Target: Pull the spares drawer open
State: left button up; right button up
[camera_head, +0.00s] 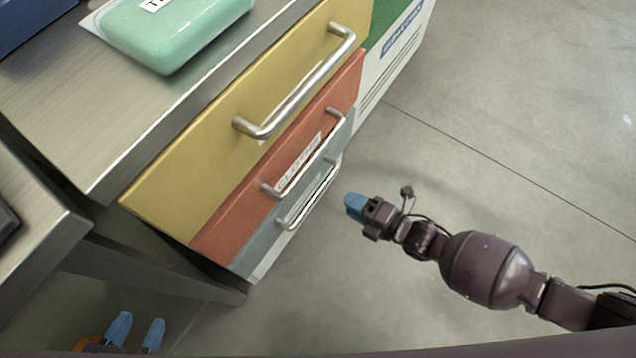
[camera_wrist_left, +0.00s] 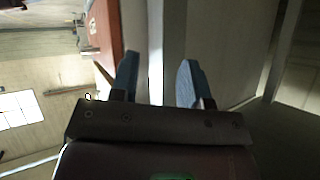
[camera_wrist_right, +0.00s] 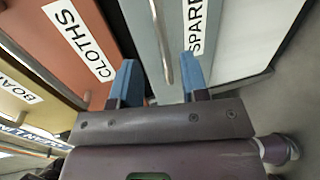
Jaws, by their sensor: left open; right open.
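The spares drawer (camera_head: 262,246) is the grey-blue front below the red one in the cabinet. It looks closed, nearly flush with its neighbours. Its bar handle (camera_head: 310,198) is silver. In the right wrist view the drawer front (camera_wrist_right: 150,45) carries a partly hidden "SPARE…" label (camera_wrist_right: 195,22), and the handle (camera_wrist_right: 161,40) lies in line with the gap between my fingers. My right gripper (camera_head: 355,206) is open and empty, facing the handle with a gap in the head view. My left gripper (camera_head: 136,332) is open and empty, low at the bottom left, beside the bench.
Above it are a red drawer (camera_head: 228,218) labelled "CLOTHS" and a yellow drawer (camera_head: 190,185), both with protruding handles. A green case (camera_head: 175,25) lies on the cabinet top. A bench leg (camera_head: 160,268) runs near my left gripper. The floor (camera_head: 500,90) to the right is clear.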

aim_at(321, 187)
pick_arm(q)
jog(key=shift+a+r+n+t+b, duration=0.15)
jog(key=shift+a+n+t+b, duration=0.4)
jog(key=shift+b, duration=0.85)
pick_arm(e)
jog(key=shift+x, duration=4.8)
pick_arm(q)
jog(key=shift+d, duration=0.2)
pick_arm(e)
grip_shut()
